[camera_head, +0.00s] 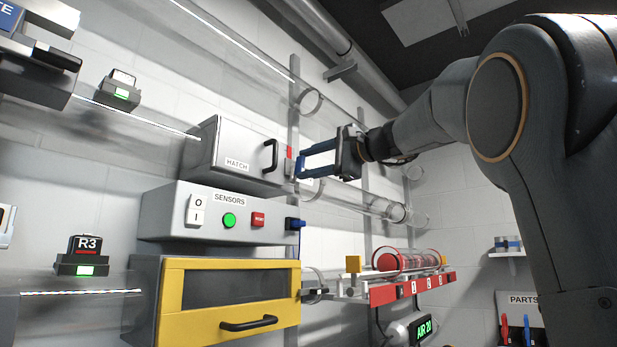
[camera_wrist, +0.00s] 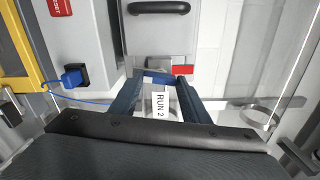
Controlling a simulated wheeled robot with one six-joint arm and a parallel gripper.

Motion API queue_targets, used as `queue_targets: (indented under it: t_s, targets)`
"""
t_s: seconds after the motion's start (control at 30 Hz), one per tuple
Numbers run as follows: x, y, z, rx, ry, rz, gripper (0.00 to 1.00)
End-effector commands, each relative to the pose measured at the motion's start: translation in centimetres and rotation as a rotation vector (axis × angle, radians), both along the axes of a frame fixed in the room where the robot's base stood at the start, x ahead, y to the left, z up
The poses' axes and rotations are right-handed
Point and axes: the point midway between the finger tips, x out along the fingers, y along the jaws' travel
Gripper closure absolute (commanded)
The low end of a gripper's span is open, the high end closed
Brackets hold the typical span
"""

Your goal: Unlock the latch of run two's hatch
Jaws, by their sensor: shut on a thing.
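The grey hatch box (camera_head: 215,155) labelled HATCH sits on the upper tube in the head view, with a black handle on its closed front. Its latch (camera_head: 288,168) is at the right edge of that front, with a red piece above it. In the wrist view the hatch (camera_wrist: 158,32) is at the top, and the latch's red piece (camera_wrist: 182,70) lies beside the right fingertip. My gripper (camera_head: 302,164) reaches in from the right with its blue fingers at the latch. In the wrist view my gripper (camera_wrist: 158,82) is shut on the latch, whose gripped part is mostly hidden.
A RUN 2 label (camera_wrist: 160,105) shows between my fingers. The sensors box (camera_head: 220,212) is just below the hatch, with a blue plug (camera_head: 295,224) at its right. A yellow-framed door (camera_head: 228,318) is lower. Clear tubes run behind my fingers.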

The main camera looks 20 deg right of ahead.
Motion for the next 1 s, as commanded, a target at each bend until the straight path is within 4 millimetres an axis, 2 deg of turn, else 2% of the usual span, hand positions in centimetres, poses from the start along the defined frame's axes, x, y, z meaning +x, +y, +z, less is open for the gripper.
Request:
queue_targets:
  t_s: [0.33, 0.9, 0.93, 1.0]
  targets:
    - [0.09, -0.06, -0.14, -0.120, -0.087, -0.001, 0.80]
    - [0.03, -0.04, -0.01, -0.144, -0.103, -0.001, 0.80]
    - [0.04, -0.03, -0.01, -0.144, -0.103, -0.001, 0.53]
    - [0.02, -0.03, -0.01, -0.143, -0.104, -0.001, 0.41]
